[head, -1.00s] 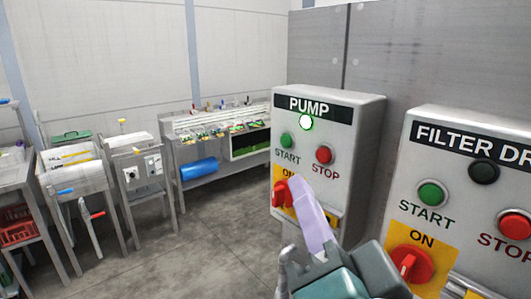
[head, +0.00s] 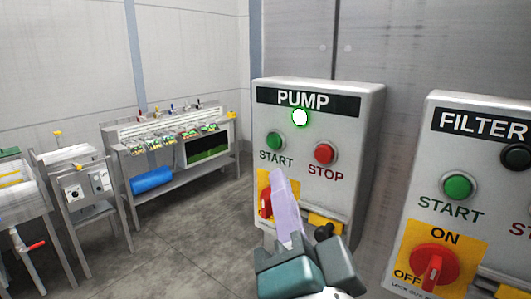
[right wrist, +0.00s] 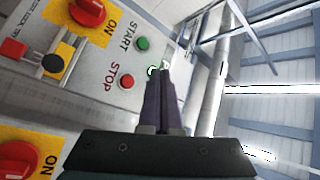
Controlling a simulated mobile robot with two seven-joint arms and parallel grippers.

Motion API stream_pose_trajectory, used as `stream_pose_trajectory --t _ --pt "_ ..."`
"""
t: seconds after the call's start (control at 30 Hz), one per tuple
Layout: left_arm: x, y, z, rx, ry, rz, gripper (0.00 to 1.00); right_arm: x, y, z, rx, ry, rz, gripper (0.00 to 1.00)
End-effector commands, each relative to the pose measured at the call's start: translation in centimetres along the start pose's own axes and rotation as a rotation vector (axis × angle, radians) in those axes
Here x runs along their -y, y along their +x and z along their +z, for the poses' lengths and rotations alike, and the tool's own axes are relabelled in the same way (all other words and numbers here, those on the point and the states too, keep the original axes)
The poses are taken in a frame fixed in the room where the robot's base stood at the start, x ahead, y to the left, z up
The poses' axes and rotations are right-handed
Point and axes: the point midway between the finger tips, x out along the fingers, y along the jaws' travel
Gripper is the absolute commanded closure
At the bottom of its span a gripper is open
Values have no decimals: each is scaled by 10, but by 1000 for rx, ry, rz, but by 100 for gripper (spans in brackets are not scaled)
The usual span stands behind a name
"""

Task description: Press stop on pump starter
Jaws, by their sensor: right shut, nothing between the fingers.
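The pump starter (head: 359,106) is a grey wall box with a black PUMP label. Its red STOP button (head: 324,153) sits right of the green START button (head: 275,141). A white lamp with a green rim (head: 300,117) glows above them. My right gripper (head: 280,175) is shut and empty, its purple fingers pointing up in front of the box, below the buttons, partly covering the yellow switch plate. In the right wrist view the STOP button (right wrist: 126,82) is just left of the shut fingertips (right wrist: 160,75). I cannot tell whether they touch the box. My left gripper is not in view.
The filter starter box (head: 482,165) stands to the right, with its own START button (head: 457,187) and red rotary switch (head: 433,262). The pump's red rotary switch (head: 265,203) is beside my fingers. A steel bench (head: 170,150) stands back left, with open floor before it.

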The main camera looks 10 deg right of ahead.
Motion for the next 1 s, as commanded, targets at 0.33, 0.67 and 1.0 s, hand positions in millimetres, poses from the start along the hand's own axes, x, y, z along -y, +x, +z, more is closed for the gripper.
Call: stream_pose_trajectory --t 0.33,0.67,1.0 --pt "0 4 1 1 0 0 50 -24 34 -25 -2 -3 -3 100" --pt "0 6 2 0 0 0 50 -38 53 -39 0 -1 -1 100" --pt "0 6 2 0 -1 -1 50 -40 55 -40 0 -1 -1 100"
